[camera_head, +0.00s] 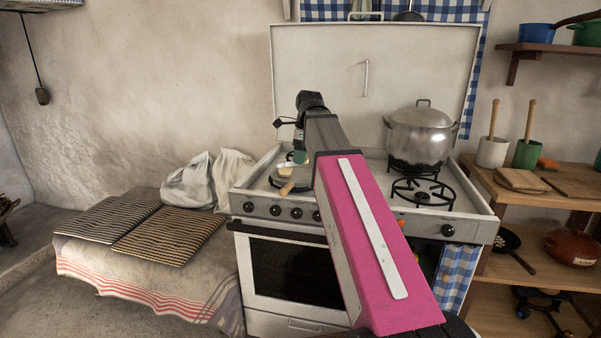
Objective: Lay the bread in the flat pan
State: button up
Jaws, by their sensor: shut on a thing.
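My arm reaches over the left side of the stove, and my gripper (293,158) is at its far end, small and partly hidden by the arm. The gripper is shut on what looks like the bread (285,168), a small pale piece with a tan edge. The bread is over the left burner area. The flat pan there shows only in part, with a light wooden handle (287,188) pointing toward the front. Whether the bread touches the pan cannot be told from this view.
A large steel pot (420,135) stands on the back right burner. The front right burner (422,191) is bare. The raised stove lid (350,80) stands behind. A cloth-covered bench with striped mats (165,235) and white sacks (205,180) is at left, wooden shelves (545,197) at right.

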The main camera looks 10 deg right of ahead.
send_over(305, 177)
jog(key=f, duration=0.6)
jog(key=shift+w, duration=0.35)
jog(key=shift+d+f, duration=0.1)
jog(key=shift+f, duration=1.95)
jog(key=shift+f, duration=0.35)
jog(key=shift+f, duration=0.1)
jog(key=o, duration=0.9)
jog(key=shift+s+f, duration=0.15)
jog(key=shift+c, duration=0.2)
jog(key=shift+o, duration=0.5)
notch_tip(305, 177, up, 13)
jog(key=d, duration=0.1)
jog(key=shift+d, duration=0.25)
